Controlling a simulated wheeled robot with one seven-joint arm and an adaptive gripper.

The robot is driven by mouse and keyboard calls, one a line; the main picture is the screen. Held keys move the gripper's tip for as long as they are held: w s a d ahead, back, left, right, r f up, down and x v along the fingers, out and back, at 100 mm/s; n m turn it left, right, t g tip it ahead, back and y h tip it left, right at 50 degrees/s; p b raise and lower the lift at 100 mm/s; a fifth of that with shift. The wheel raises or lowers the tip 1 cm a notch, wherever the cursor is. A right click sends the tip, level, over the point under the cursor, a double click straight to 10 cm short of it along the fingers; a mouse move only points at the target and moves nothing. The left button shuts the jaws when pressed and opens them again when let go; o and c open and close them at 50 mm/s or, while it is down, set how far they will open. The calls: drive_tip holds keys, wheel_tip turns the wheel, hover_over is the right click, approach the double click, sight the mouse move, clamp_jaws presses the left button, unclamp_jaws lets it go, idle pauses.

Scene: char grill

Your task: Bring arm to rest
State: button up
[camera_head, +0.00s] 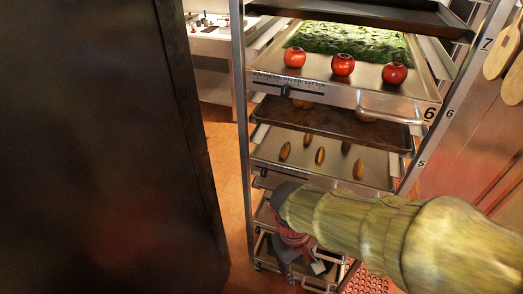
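My arm (400,235) reaches in from the lower right, in front of the lower part of a metal tray rack (243,110). Its end bends down, and my gripper (302,272) hangs low in front of the rack's lower trays. The gripper is small and partly mixed with the rack behind it. Whether its fingers are open or shut is unclear, and I see no held object for certain.
A rack tray holds red tomatoes (343,64) and leafy greens (350,40). A lower tray holds several brown oblong items (320,156). A dark panel (95,150) fills the left. Orange floor (229,165) shows between panel and rack. Wooden paddles (503,52) hang at right.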

drive_tip(key=d+r+m+t, duration=0.3)
drive_tip(key=d+r, duration=0.2)
drive_tip(key=r, duration=0.3)
drive_tip(key=s+d+r+m+t+y, duration=0.1)
drive_tip(key=d+r+m+t, duration=0.1)
drive_tip(key=d+r, duration=0.3)
wheel_tip(320, 180, up, 4)
drive_tip(key=shift+s+f+m+t+y+p, duration=0.3)
drive_tip(key=shift+m+t, duration=0.1)
drive_tip(key=shift+t, duration=0.1)
idle(2.0)
